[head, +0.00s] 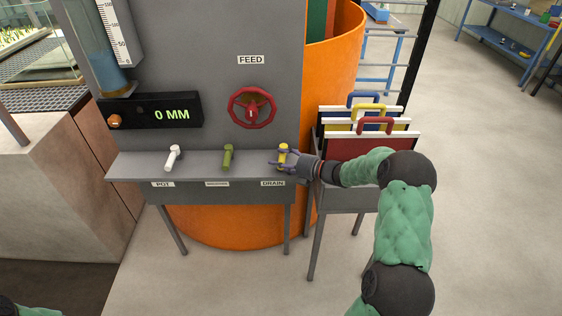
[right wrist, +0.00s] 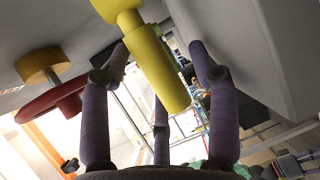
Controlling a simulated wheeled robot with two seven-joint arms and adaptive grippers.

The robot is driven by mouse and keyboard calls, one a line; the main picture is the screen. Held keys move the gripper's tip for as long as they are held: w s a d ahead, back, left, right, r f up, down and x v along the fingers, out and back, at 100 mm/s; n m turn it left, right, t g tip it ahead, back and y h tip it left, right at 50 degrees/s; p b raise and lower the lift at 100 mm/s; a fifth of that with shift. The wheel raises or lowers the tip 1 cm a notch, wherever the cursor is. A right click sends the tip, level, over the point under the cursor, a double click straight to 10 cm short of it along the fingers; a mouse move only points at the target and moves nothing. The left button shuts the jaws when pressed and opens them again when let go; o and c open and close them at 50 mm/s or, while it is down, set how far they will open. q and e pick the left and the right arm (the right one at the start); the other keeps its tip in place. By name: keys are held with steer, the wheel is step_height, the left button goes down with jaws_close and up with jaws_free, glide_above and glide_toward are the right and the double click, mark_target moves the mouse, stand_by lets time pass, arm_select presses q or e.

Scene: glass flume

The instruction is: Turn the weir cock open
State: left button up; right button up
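Three cocks stand on the grey shelf: a white one (head: 173,157) over the POT label, a green one (head: 227,158) over a label too small to read, and a yellow one (head: 283,153) over the DRAIN label. I see no readable WEIR label. My right gripper (head: 279,158) is at the yellow cock. In the right wrist view the yellow handle (right wrist: 156,68) lies between the spread purple fingers of the gripper (right wrist: 160,62). A gap shows on the right finger's side; whether the left finger touches is unclear. My left gripper is out of view.
A red FEED handwheel (head: 252,108) is on the panel above the shelf (head: 135,166). A display (head: 158,111) reads 0 MM. An orange tank (head: 334,75) stands behind. A rack of coloured handled boards (head: 352,145) is close to my right forearm.

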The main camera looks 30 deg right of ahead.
steer(key=v, duration=1.2)
steer(key=shift+f, duration=0.1)
stand_by(0.4)
